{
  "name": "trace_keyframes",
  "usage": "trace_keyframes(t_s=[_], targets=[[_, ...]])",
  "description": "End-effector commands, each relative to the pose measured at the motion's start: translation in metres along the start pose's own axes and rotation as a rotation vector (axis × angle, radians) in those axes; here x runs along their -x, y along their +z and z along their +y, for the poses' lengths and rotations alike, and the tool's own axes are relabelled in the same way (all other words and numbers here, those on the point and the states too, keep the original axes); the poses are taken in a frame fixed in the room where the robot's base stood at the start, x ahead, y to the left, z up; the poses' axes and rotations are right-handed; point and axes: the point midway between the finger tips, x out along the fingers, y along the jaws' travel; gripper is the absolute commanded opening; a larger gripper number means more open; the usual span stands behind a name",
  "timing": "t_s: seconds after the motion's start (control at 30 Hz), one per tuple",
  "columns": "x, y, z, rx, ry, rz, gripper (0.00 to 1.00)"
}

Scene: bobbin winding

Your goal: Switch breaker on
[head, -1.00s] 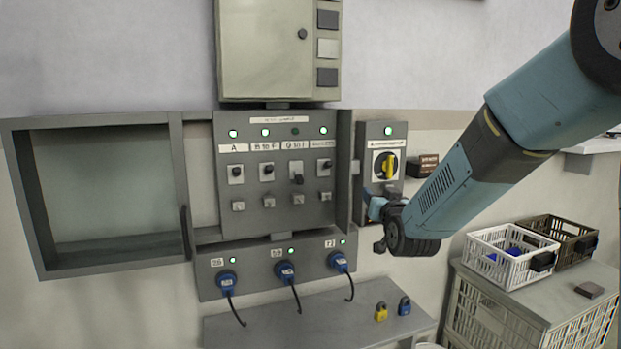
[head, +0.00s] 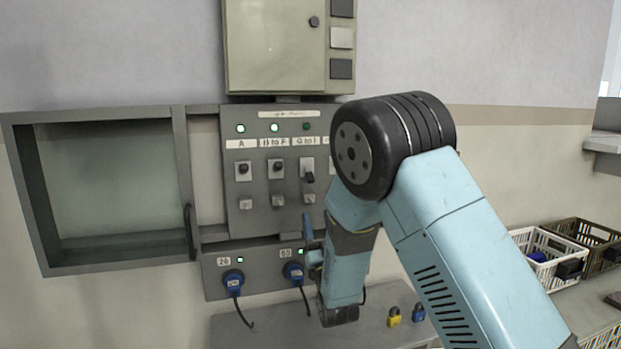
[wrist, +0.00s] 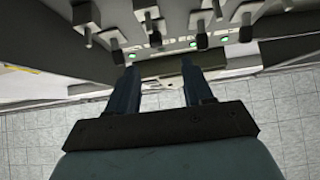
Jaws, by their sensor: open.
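The grey breaker panel (head: 257,203) is on the wall in the head view, with a row of labelled breakers. The third breaker (head: 308,175), under the "G to I" label, has its lever down and its lamp (head: 307,126) dark. The first breaker (head: 243,170) and second breaker (head: 277,169) have levers up and green lamps lit. The fourth breaker is hidden behind my arm. My gripper (head: 311,242) is open and empty, low in front of the panel. In the wrist view its two fingers (wrist: 162,78) point toward the panel's protruding levers (wrist: 150,22).
Below is a socket strip (head: 214,280) with blue plugs (head: 234,281). A yellow padlock (head: 393,316) and a blue padlock (head: 418,312) are on the bench. An open cabinet door (head: 22,200) stands left. Crates (head: 545,250) are at right.

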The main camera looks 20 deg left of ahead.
Motion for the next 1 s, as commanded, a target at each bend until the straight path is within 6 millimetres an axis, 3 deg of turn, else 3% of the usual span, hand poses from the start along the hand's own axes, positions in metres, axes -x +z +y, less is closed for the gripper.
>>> trace_keyframes(t_s=[0.6,0.8,1.0], targets=[[-0.102,-0.001,0.011,0.008,0.01,0.002,0.51],[-0.124,-0.001,0.012,0.009,0.01,0.001,0.51],[-0.132,0.0,0.012,0.009,0.01,-0.001,0.51]])
